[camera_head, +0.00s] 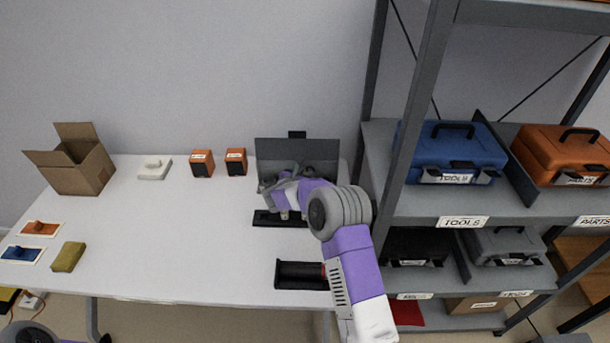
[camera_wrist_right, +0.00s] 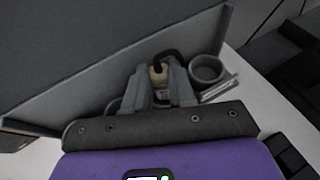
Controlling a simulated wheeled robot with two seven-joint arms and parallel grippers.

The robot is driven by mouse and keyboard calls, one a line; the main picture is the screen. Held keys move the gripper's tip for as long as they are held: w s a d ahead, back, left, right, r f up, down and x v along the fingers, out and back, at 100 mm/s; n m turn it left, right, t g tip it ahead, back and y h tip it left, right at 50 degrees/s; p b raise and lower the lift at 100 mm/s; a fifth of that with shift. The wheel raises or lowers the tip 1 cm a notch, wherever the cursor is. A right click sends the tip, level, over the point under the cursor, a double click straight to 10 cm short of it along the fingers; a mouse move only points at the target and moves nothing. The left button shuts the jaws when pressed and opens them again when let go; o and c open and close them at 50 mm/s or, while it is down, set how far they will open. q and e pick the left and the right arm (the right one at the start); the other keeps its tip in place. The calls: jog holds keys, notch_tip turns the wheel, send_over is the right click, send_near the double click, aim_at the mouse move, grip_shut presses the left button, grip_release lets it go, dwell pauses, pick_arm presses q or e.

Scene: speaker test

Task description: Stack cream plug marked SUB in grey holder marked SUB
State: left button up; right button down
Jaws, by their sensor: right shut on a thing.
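The cream plug (camera_wrist_right: 158,76), with a black cable looping over its top, is between the fingers of my right gripper (camera_wrist_right: 163,88), which is shut on it. A grey ring-shaped holder (camera_wrist_right: 208,68) stands open beside the fingers on the right, against a grey panel (camera_wrist_right: 70,65). Another grey rounded part shows left of the fingers, mostly hidden by them. No SUB mark is readable. In the head view my right gripper (camera_head: 279,186) is in front of the upright grey panel (camera_head: 325,152); my arm hides the plug and holders there. My left gripper is out of view.
Two orange speakers (camera_head: 201,163) (camera_head: 236,161), a white device (camera_head: 155,169) and a cardboard box (camera_head: 75,165) stand along the table's back. A black tray (camera_head: 297,285) lies at the front right. A metal shelf (camera_head: 440,205) stands close on the right. The table's middle is clear.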

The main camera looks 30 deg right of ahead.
jog(key=shift+f, duration=0.4)
jog(key=c, duration=1.2)
grip_release()
jog(key=shift+r, duration=0.1)
jog(key=shift+r, duration=0.2)
jog(key=p+v, duration=0.2)
jog(key=v, duration=1)
jog(key=shift+r, duration=0.15)
